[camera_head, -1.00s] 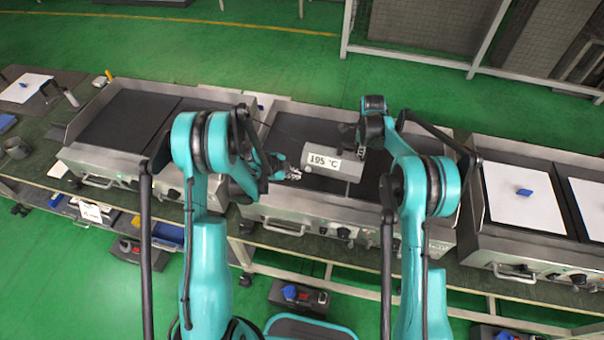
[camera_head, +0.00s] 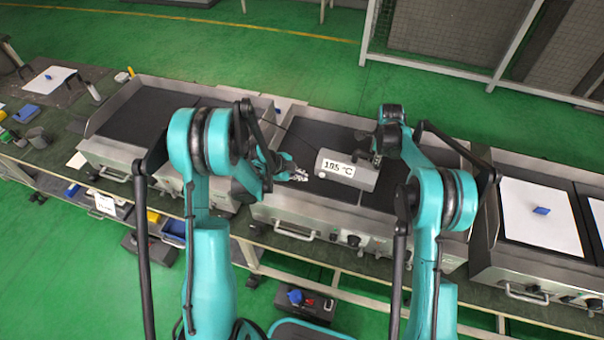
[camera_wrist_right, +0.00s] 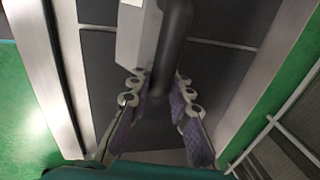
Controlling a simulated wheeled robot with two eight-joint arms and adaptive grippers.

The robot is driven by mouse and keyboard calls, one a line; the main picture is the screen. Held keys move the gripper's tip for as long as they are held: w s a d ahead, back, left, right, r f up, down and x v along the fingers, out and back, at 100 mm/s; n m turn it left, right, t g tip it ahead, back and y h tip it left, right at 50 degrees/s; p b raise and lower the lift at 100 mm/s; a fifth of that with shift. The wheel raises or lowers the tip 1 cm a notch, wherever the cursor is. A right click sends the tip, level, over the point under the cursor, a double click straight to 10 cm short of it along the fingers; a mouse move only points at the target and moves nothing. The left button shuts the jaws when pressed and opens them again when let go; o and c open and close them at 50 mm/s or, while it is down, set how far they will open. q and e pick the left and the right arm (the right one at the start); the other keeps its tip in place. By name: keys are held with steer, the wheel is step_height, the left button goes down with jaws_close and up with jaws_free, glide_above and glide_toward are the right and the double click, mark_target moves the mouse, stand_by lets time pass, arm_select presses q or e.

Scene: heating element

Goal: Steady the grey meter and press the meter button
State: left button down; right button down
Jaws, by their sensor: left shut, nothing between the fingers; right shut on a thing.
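The grey meter (camera_head: 358,177) is a box with a white display, reading about 195 °C, over the dark plate of the middle griddle in the head view. In the right wrist view part of its pale grey body (camera_wrist_right: 133,45) shows beside a black handle (camera_wrist_right: 172,45). My right gripper (camera_wrist_right: 158,84) is shut on the meter by this handle; in the head view it is at the meter's right end (camera_head: 374,157). My left gripper (camera_head: 299,175) is shut and empty, just left of the meter with a small gap. I cannot make out the meter button.
The middle griddle (camera_head: 318,225) has a steel front with knobs. Other griddles stand left (camera_head: 112,158) and right (camera_head: 488,245); the right one carries a white sheet (camera_head: 530,215) with a blue object (camera_head: 541,211). Green floor (camera_head: 290,72) lies behind.

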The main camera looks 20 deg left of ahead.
steer(key=c, duration=1.3)
jaws_free()
steer(key=shift+r, duration=0.15)
